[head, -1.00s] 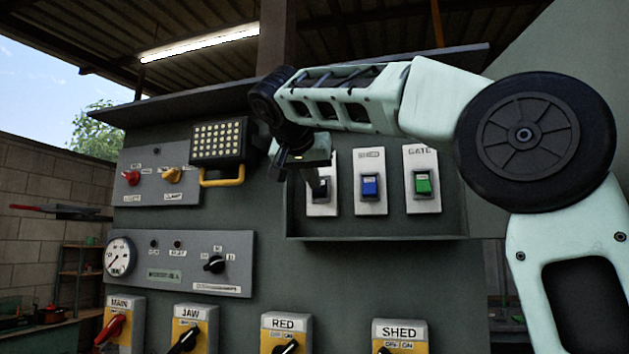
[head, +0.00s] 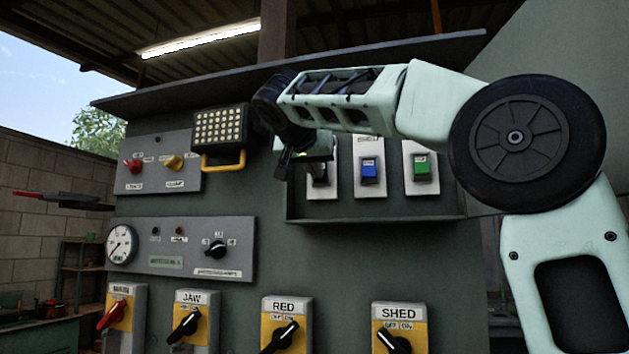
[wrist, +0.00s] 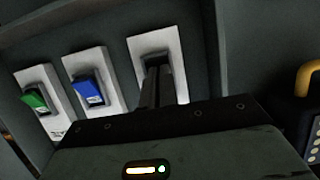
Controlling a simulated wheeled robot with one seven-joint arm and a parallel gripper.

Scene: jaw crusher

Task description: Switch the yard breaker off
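Three breakers on pale plates sit in a recessed box: a black one (head: 319,178) at left, a blue one (head: 369,171) in the middle and a green one (head: 421,168) at right. The labels are too blurred to read, and the black one's is hidden behind my gripper (head: 312,169). In the wrist view, my gripper (wrist: 162,85) has its dark fingers together, in front of the black breaker's plate (wrist: 181,88). They cover most of its lever, so its position and any contact are unclear. Nothing is seen held.
A lamp with a yellow handle (head: 222,161) hangs just left of my gripper. The box's lower ledge (head: 380,220) juts out under the breakers.

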